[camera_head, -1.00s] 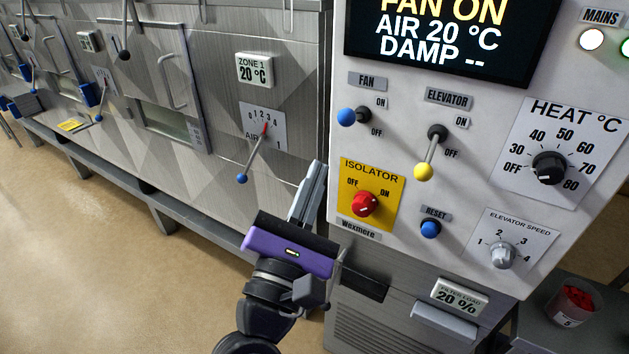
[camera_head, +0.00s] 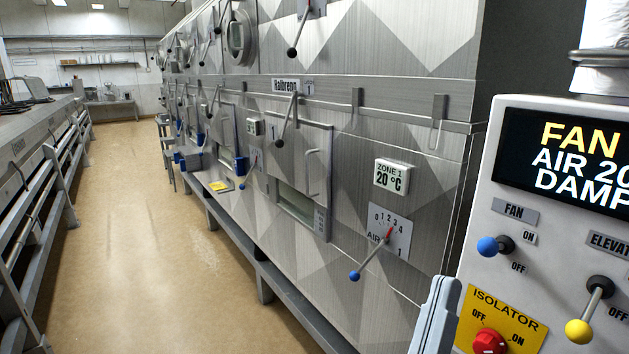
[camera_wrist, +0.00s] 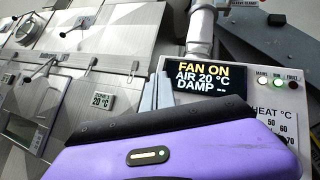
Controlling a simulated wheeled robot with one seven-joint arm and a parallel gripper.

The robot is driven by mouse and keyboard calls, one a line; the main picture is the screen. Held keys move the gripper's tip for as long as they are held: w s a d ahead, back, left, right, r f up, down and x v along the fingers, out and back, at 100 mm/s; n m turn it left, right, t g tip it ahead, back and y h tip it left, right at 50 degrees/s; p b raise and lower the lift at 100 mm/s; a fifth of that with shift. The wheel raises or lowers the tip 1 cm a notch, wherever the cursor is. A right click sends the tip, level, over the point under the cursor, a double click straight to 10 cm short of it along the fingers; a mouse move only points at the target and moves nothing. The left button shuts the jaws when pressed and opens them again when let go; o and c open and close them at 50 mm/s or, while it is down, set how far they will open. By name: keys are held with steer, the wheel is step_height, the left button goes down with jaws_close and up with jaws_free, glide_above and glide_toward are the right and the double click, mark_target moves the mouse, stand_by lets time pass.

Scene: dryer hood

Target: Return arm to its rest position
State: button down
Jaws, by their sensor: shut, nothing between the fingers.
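My gripper (camera_head: 436,312) shows only its grey fingers at the bottom of the head view, in front of the gap between the dryer wall and the control panel. The fingers are together and empty. In the wrist view my gripper (camera_wrist: 157,90) has its purple body across the bottom and its grey fingers pointing up, left of the display. The rest of my arm is out of the head view. No contact between the fingers and the panel is visible.
The control panel (camera_head: 545,255) stands at right with a blue-knobbed fan lever (camera_head: 488,246), a yellow-knobbed elevator lever (camera_head: 579,331) and a red isolator knob (camera_head: 489,342). The dryer wall (camera_head: 350,130) carries a blue-tipped air lever (camera_head: 356,275). The aisle floor (camera_head: 150,230) at left is clear.

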steer(key=s+f+n+y, duration=0.6)
steer(key=f+n+y, duration=0.2)
steer(key=n, duration=0.8)
steer(key=s+f+n+y, duration=0.6)
steer(key=f+n+y, duration=0.2)
steer(key=n, duration=0.7)
steer(key=s+d+f+n+g+h, duration=0.1)
steer(key=s+d+f+n+g, duration=0.1)
steer(key=s+f, duration=0.3)
steer(key=s+d+f+n+g+h, duration=0.1)
steer(key=s+d+f+n+g, duration=0.2)
steer(key=s, duration=0.8)
step_height(320, 180, down, 3)
steer(key=d+g, duration=0.1)
steer(key=g, duration=0.1)
steer(key=shift+f+g, duration=0.2)
steer(key=shift+g, duration=0.1)
steer(key=shift+d, duration=0.1)
